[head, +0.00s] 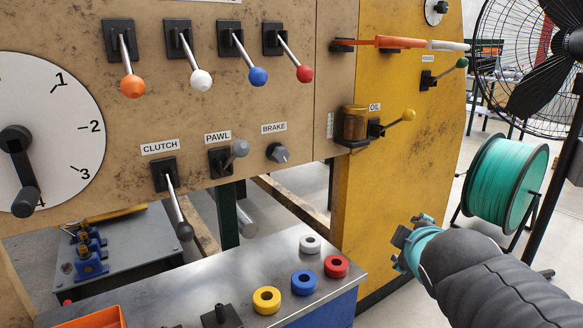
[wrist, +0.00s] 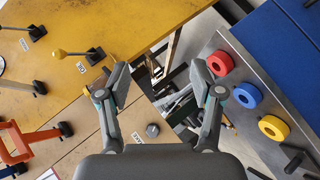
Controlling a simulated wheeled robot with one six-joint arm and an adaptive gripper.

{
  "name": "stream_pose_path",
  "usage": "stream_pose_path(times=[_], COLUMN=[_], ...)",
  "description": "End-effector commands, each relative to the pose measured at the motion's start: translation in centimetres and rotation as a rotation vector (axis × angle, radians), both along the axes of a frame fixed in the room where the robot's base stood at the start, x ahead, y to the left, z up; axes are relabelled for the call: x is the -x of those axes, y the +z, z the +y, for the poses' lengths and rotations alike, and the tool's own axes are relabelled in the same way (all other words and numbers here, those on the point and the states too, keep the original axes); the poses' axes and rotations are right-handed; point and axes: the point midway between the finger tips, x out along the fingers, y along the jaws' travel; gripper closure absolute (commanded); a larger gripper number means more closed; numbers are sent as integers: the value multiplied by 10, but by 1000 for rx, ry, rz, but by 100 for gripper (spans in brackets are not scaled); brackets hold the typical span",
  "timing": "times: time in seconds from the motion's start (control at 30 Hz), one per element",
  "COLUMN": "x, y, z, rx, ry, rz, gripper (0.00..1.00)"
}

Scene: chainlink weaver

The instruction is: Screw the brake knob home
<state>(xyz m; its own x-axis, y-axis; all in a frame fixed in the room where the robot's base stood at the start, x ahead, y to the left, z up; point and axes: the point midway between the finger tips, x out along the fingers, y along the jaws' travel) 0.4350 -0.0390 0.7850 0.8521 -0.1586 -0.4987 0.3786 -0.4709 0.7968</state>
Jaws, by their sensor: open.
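The brake knob (head: 277,153) is a grey knob on a dark mount, under the BRAKE label (head: 273,127) on the tan panel. A grey knob that looks like it shows in the wrist view (wrist: 152,130), low between my fingers. I cannot tell how deep it is seated. My gripper (head: 405,243) is to the right of and below the knob in the head view, well apart from it, in front of the yellow cabinet. In the wrist view my gripper (wrist: 166,85) has its two fingers spread, with nothing between them.
The pawl lever (head: 228,155) stands close left of the brake knob, and the clutch lever (head: 174,203) hangs further left. The oil cup (head: 355,122) and yellow-knobbed lever (head: 400,118) stick out to the right. Coloured rings, including a red one (head: 336,266), lie on the metal bench (head: 210,285) below.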

Motion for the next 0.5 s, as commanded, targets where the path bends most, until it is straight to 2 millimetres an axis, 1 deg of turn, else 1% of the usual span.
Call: stream_pose_path(times=[0.03, 0.1, 0.17, 0.2, 0.33, 0.4, 0.5], x=[-20, -46, -65, -76, -102, -109, -113], y=[6, 26, 41, 50, 68, 71, 71], z=[2, 10, 21, 31, 69, 90, 115], rx=[152, 395, 606, 742, 1187, 1398, 1637], ry=[97, 242, 362, 439, 679, 781, 892], rz=[-54, -138, -210, -260, -418, -502, -611], gripper=[34, 34, 34, 34, 34, 34, 34])
